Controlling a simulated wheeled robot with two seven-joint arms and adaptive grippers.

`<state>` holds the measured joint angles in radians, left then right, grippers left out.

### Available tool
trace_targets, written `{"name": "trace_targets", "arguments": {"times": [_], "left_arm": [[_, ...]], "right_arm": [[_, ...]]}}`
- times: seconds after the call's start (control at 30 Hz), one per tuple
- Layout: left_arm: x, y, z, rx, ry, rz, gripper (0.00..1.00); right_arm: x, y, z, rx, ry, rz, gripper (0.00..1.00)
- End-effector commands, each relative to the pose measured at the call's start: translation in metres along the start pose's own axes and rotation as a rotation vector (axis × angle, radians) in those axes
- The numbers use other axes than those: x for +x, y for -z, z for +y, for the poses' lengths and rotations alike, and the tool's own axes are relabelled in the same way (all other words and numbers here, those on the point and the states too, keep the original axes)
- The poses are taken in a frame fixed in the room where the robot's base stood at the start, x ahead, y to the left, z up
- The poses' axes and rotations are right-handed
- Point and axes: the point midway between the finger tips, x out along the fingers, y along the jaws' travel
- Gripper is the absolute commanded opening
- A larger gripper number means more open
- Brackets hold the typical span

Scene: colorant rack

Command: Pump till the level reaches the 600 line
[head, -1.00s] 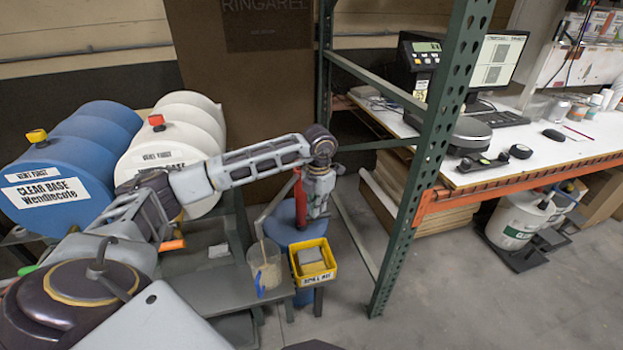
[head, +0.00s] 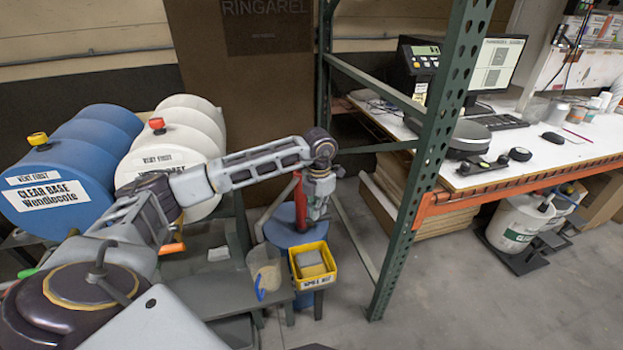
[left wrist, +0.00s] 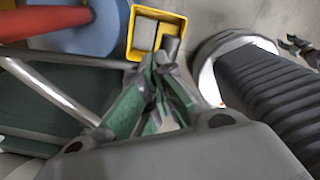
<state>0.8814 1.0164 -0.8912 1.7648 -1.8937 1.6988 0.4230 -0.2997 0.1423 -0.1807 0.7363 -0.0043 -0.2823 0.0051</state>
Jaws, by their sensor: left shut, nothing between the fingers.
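A red pump (head: 299,200) stands upright on a blue drum (head: 282,234). A clear cup (head: 265,268) with a beige tint stands on the grey stand in front of it. Its lines and level are too small to read. My left gripper (head: 317,214) points down just right of the pump and above the drum's right side. Its fingers (left wrist: 160,92) are shut and empty. The pump also shows in the left wrist view (left wrist: 45,20), apart from the fingers. My right gripper is out of view.
A yellow bin (head: 327,271) holding a grey block stands right of the cup. A green rack post (head: 420,170) rises at the right. Large blue (head: 65,180) and white (head: 180,140) drums lie at the left. The floor at front right is clear.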

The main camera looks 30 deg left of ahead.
Motion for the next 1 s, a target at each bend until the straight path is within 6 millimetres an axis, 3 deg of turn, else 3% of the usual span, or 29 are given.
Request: {"name": "trace_targets", "arguments": {"times": [0.2,0.53,1.0], "left_arm": [[-0.012,0.0,0.001,-0.002,-0.002,0.0,0.0],[-0.036,0.0,0.001,-0.002,-0.002,-0.001,0.0],[-0.07,0.0,0.001,-0.001,-0.001,0.0,0.0]], "right_arm": [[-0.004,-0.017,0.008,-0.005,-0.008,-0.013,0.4],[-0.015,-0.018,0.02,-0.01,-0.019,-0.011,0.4],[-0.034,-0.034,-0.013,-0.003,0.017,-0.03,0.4]]}}
